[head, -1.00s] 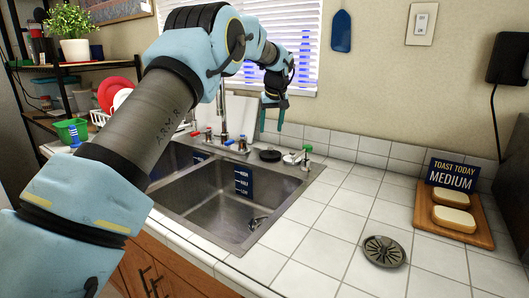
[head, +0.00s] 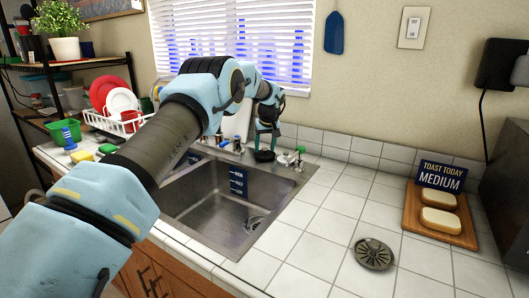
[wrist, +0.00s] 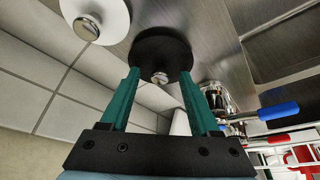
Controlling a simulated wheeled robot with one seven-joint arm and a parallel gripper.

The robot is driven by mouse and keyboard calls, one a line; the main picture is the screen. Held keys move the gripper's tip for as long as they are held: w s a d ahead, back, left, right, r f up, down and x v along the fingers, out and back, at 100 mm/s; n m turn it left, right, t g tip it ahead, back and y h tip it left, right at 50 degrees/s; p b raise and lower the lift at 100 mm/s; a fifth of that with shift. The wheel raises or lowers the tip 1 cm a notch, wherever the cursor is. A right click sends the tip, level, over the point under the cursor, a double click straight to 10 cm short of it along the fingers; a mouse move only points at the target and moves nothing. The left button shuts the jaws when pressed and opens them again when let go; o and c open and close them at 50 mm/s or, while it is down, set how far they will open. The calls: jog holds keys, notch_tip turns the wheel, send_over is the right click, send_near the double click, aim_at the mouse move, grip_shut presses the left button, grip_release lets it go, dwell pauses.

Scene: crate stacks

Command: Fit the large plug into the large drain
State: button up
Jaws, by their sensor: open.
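A black round plug (head: 263,156) with a metal knob sits on the ledge behind the sink. In the wrist view the black plug (wrist: 162,42) shows its knob between the fingertips. My gripper (head: 267,143) is open, directly above it; in the wrist view its green fingers (wrist: 160,76) flank the knob, with no grip visible. A white plug (wrist: 95,18) with a metal knob lies beside it; in the head view it is small at the right (head: 285,158). A drain (head: 255,223) shows in the right basin's floor.
The sink (head: 205,205) has a second basin at left, partly hidden by my arm. A faucet stands left of the plugs. A grey slotted disc (head: 374,254) and a toast board (head: 412,226) are on the right counter. A dish rack (head: 120,124) stands at left.

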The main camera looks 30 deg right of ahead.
jog(key=shift+f, duration=0.15)
grip_shut()
dwell(0.4)
